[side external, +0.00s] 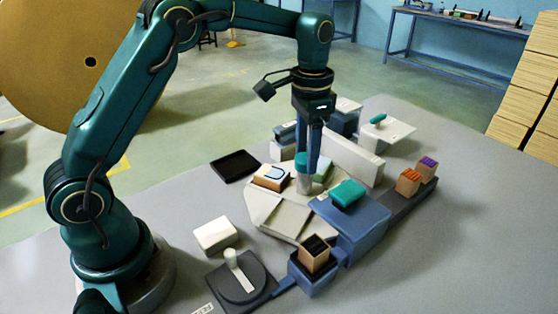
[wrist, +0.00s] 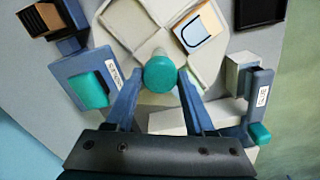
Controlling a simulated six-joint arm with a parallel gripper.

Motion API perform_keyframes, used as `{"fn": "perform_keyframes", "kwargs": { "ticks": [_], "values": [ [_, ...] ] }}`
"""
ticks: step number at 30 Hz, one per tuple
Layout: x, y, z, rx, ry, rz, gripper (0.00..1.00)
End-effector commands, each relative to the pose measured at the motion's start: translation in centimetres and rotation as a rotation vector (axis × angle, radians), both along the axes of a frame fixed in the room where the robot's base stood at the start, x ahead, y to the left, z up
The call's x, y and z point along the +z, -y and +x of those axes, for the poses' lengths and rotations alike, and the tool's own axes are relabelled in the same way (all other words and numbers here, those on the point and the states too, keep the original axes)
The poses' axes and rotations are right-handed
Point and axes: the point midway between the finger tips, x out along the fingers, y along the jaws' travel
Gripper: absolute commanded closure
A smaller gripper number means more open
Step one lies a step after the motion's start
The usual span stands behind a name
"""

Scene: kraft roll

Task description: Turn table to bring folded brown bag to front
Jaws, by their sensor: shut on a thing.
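The turntable (side external: 285,216) is a cream many-sided plate split into sections by raised ribs; its bare sections also show in the wrist view (wrist: 126,24). A pale post with a teal knob (wrist: 160,73) stands at its middle. My gripper (side external: 307,168) points down with its blue fingers on both sides of the knob, shut on it. The folded brown bag (side external: 272,178), tan with a white face and a dark blue outline, lies in the left section in the side view. It also shows at upper right in the wrist view (wrist: 199,30). A pale green item (side external: 322,171) is partly hidden behind my fingers.
A blue block with a teal top (side external: 348,193) stands close on the turntable's right. A black tray (side external: 235,166), a white box (side external: 215,235) and a black base with a disc (side external: 240,287) lie left and front. Small orange (side external: 409,182) and purple-filled (side external: 427,168) boxes stand right.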

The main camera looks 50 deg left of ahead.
Motion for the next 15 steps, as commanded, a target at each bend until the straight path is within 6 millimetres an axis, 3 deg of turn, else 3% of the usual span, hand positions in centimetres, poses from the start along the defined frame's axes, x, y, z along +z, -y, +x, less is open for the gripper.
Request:
{"fn": "perform_keyframes", "kwargs": {
  "ticks": [15],
  "values": [
    [0.14, -0.01, 0.0, -0.25, 0.002, 0.0, 1.0]
  ]
}}
